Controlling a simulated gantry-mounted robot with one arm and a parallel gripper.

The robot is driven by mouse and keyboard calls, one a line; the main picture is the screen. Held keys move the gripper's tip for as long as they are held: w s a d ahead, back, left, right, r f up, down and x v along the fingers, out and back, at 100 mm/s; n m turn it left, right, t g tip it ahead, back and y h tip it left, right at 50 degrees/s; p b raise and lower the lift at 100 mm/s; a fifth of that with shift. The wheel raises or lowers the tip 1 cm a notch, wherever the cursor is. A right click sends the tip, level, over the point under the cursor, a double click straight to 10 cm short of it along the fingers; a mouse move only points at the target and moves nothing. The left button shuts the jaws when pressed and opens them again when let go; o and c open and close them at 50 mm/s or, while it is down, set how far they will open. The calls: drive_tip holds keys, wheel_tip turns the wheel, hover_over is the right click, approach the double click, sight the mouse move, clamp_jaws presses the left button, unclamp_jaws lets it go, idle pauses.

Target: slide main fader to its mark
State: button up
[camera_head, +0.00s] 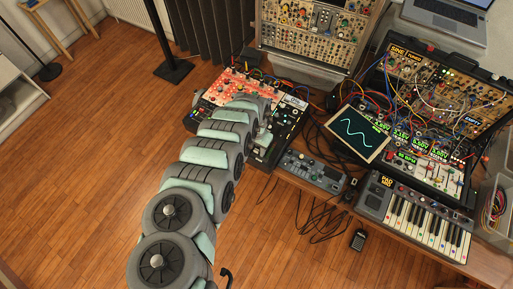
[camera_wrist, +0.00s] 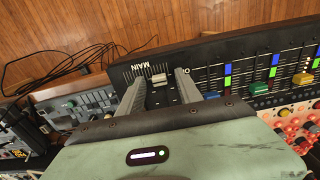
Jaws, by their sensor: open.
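The main fader's pale grey cap (camera_wrist: 158,79) shows in the wrist view just below the upside-down word MAIN on the black mixer panel (camera_wrist: 215,53). My gripper (camera_wrist: 160,76) is open, with one grey finger on each side of the cap. A gap shows on both sides; I cannot tell whether either finger touches it. The fader's mark cannot be made out clearly, and my gripper body covers the lower part of the panel. In the head view the mixer (camera_head: 289,114) sits at the table's left end, and my arm hides the fader.
Other faders carry blue (camera_wrist: 212,96), green (camera_wrist: 259,88) and yellow (camera_wrist: 302,79) caps, right of my fingers in the wrist view. A small grey device (camera_head: 315,171), a tilted screen (camera_head: 357,133), a keyboard (camera_head: 418,217) and loose cables lie right of the mixer in the head view.

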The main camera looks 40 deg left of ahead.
drive_tip(key=shift+c, duration=0.3)
clamp_jaws()
idle(1.1)
